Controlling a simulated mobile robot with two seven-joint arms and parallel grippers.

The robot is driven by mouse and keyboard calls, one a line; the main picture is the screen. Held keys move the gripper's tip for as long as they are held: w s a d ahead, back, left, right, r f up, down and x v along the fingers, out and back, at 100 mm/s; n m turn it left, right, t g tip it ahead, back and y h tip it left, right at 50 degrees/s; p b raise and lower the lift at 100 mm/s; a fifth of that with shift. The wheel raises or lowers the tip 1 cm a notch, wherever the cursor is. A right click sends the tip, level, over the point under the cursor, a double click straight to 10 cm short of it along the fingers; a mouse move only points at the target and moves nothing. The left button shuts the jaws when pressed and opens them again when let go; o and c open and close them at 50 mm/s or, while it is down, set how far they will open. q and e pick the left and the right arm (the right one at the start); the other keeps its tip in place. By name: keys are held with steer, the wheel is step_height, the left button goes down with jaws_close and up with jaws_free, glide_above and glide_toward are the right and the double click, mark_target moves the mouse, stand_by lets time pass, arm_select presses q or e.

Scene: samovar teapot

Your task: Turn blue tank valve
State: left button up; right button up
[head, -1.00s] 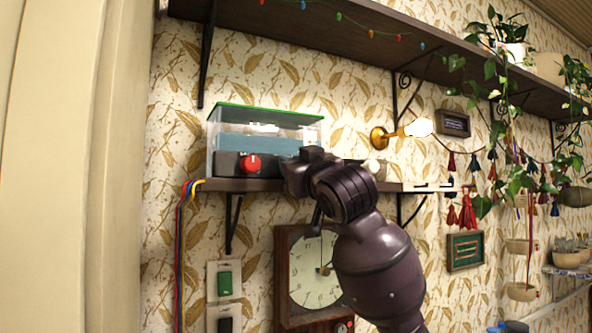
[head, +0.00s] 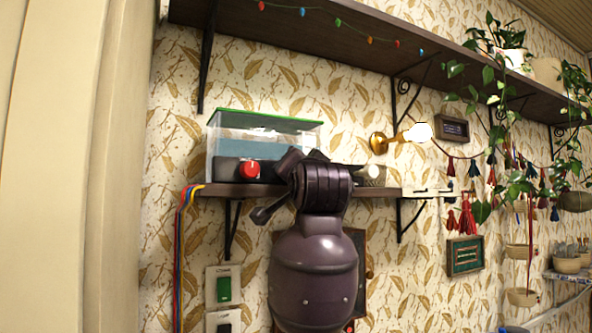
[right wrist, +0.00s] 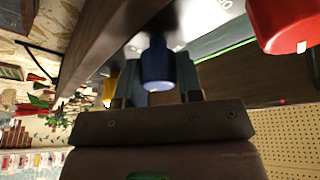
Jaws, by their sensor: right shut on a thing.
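The blue valve (right wrist: 157,68) is a small blue knob on the front of the tank's dark base, seen in the right wrist view. My right gripper (right wrist: 160,78) is shut on it, with a grey finger on each side of the knob. In the head view my right wrist covers the blue valve and the fingers. The clear tank (head: 226,143) with a green lid rim stands on the lower shelf. My left gripper is in neither view.
A red knob (head: 250,169) sits left of my wrist and also shows in the right wrist view (right wrist: 288,20). A pale knob (head: 371,173) is on the right. The lower shelf (head: 383,188) runs beneath; cables hang at its left end.

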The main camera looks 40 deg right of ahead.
steer(key=shift+f+m, duration=0.1)
steer(key=shift+m, duration=0.7)
steer(key=shift+m+g, duration=0.3)
steer(key=shift+g, duration=0.1)
steer(key=o, duration=0.9)
steer(key=shift+d, duration=0.1)
steer(key=shift+s, duration=0.1)
steer(key=b+v, duration=0.2)
steer(key=v, duration=0.8)
steer(key=shift+s+a, duration=0.25)
steer(key=shift+a, duration=0.05)
steer(key=shift+f, duration=0.15)
